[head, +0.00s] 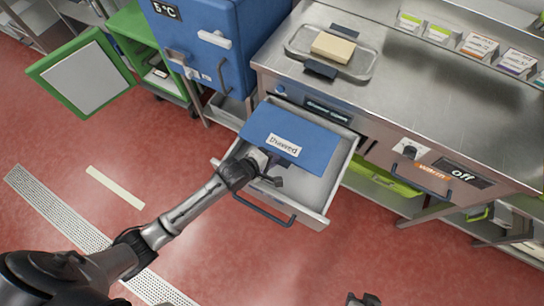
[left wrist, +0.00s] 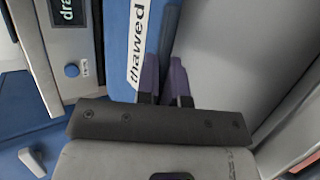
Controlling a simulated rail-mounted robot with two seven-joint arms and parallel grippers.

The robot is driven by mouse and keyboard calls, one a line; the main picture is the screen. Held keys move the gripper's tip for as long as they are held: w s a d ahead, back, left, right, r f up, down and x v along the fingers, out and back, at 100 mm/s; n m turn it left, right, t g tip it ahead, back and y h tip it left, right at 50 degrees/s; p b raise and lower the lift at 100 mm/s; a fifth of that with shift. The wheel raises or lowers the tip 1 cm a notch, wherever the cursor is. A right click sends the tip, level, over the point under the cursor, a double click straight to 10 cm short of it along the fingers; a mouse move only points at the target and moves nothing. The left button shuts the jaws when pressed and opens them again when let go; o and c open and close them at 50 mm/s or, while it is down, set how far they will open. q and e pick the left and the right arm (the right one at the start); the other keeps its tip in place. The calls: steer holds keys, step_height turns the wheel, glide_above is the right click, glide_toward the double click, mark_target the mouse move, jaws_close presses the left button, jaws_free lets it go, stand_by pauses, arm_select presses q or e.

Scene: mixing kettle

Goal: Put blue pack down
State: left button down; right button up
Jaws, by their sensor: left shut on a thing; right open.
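The blue pack (head: 310,143), with a white "thawed" label, is over the open metal drawer (head: 318,203), covering its back left part. I cannot tell whether it touches the drawer floor. My left gripper (head: 268,168) is shut on the pack's front edge. In the left wrist view, the two purple fingers (left wrist: 165,78) stand on either side of the blue pack (left wrist: 120,45), beside its label. My right gripper (head: 364,299) is open, at the bottom edge of the head view, away from the drawer and only partly visible.
A steel counter (head: 430,110) above the drawer carries a tray (head: 291,48) with a beige block (head: 333,47) and several small cartons at the back. A blue cabinet (head: 215,45) marked 5°C stands left, beside a green cabinet with its door open (head: 85,80). The drawer's front right is bare.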

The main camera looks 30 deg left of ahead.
arm_select(q)
steer(key=shift+w, duration=0.1)
stand_by(0.3)
steer(key=shift+f, duration=0.25)
steer(key=c, duration=1.6)
jaws_free()
steer(key=shift+f, duration=0.3)
steer(key=o, duration=0.4)
steer(key=shift+c, duration=0.2)
